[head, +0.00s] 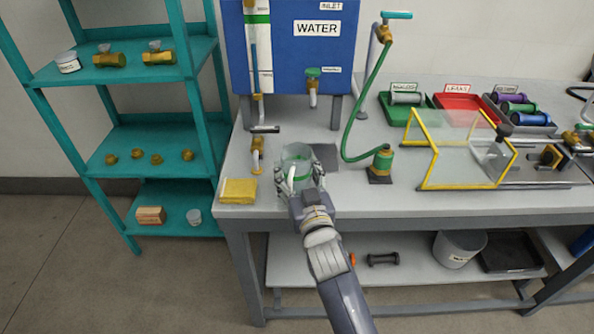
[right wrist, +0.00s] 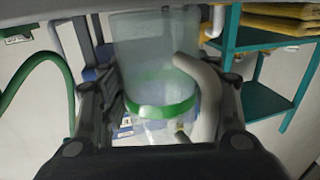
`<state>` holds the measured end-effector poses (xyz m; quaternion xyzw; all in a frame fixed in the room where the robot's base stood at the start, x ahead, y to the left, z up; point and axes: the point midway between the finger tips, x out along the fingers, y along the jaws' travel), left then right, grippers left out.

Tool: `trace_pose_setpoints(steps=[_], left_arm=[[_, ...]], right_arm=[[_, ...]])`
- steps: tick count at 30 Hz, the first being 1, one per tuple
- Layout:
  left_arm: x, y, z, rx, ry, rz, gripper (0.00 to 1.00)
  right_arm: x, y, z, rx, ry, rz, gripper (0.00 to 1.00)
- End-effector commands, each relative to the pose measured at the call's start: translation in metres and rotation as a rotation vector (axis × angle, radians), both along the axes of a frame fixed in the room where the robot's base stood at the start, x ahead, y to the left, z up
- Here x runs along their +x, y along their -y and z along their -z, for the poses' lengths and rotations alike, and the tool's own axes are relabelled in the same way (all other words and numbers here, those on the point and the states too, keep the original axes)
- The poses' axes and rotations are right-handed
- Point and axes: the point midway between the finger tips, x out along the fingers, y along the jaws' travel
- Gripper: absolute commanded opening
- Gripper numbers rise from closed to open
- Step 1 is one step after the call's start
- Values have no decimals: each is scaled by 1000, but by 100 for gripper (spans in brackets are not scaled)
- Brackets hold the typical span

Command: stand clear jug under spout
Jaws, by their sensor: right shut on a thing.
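The clear jug (head: 297,155), with a green band, is upright near the front edge of the bench. My right gripper (head: 299,180) is shut around its sides. In the right wrist view the jug (right wrist: 150,48) fills the space between the fingers of the right gripper (right wrist: 160,100), and its pale handle (right wrist: 208,100) is on the right. I cannot tell whether the jug's base touches the bench. A brass spout with a green handle (head: 312,86) sticks out of the blue water tank (head: 290,50), behind and above the jug. My left gripper is out of view.
A yellow cloth (head: 238,190) lies left of the jug, with a brass fitting (head: 257,155) behind it. A green hose (head: 358,125) runs to a brass fitting (head: 381,163) on the right. A yellow-framed clear guard (head: 462,150) stands farther right. A teal shelf (head: 150,140) stands left.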

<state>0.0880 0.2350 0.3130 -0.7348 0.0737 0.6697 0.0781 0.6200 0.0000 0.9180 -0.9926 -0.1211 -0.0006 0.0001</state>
Motion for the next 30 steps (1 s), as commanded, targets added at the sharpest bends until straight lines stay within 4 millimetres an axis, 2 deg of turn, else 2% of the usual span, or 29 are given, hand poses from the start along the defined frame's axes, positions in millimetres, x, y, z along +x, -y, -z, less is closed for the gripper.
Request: trace_pose_setpoints(steps=[6,7,9,10,20,24,30], left_arm=[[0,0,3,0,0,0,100],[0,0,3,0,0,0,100],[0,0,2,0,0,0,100],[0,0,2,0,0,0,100],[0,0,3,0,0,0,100],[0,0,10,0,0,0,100],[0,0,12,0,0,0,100]], right_arm=[[0,0,4,0,0,0,33],[0,0,5,0,-1,0,60],[0,0,4,0,-1,0,76],[0,0,4,0,-1,0,78],[0,0,4,1,-1,0,78],[0,0,7,0,0,0,78],[-33,9,8,1,-4,0,78]])
